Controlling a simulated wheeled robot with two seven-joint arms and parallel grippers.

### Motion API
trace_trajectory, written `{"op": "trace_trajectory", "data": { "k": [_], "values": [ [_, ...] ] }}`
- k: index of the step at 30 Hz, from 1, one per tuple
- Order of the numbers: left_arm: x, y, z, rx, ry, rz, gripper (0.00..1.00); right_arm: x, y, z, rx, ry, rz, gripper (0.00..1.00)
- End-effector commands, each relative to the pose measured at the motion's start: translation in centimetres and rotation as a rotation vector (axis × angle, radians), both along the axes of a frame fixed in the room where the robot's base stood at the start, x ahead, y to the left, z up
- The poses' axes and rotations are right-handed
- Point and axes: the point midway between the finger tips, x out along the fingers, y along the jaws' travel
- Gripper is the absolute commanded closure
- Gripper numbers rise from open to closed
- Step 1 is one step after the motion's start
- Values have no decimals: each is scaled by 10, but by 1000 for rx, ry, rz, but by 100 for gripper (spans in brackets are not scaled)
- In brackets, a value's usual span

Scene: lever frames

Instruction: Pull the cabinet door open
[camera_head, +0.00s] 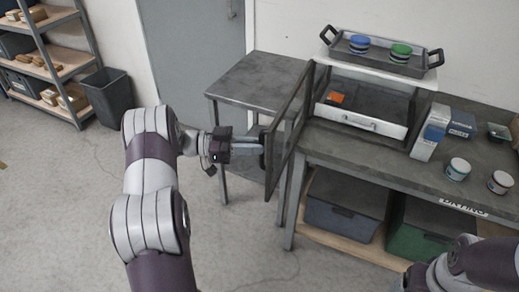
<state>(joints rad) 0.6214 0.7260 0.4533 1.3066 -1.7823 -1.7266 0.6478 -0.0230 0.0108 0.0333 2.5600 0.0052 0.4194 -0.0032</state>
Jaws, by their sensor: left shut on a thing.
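The cabinet (412,106) stands on the grey workbench, with a pale top and an open front. Its dark-framed door (300,100) is swung wide open towards the left and front, seen nearly edge-on. My left gripper (257,148) reaches in from the left and is shut on the door handle (263,150) at the door's outer side; the fingertips are partly hard to make out. Inside the cabinet an orange object (336,98) lies above a white front with a handle (358,121). My right arm shows at the lower right; its gripper is out of view.
A tray (400,68) with a blue tin (359,44) and a green tin (401,51) sits on the cabinet. Boxes (431,132) and tins (458,169) stand to its right. A side table (256,80) is behind the door.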

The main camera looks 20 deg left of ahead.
Motion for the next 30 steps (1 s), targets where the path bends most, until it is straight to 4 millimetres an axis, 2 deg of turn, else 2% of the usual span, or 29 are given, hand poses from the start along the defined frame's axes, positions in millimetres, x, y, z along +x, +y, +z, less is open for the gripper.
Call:
{"op": "trace_trajectory", "data": {
  "k": [1,16,17,18,19,30],
  "values": [
    [7,4,7,5,-17,18,100,0,0,1,0,0,0,19],
    [8,7,6,8,-18,17,100,0,0,1,0,0,0,19],
    [8,7,7,8,-18,17,74,0,0,1,0,0,0,19],
    [8,7,6,7,-19,17,61,0,0,1,0,0,0,19],
    [8,7,6,7,-18,16,59,0,0,1,0,0,0,19],
    [6,7,3,2,-10,14,59,0,0,0,0,0,0,19]
  ]
}}
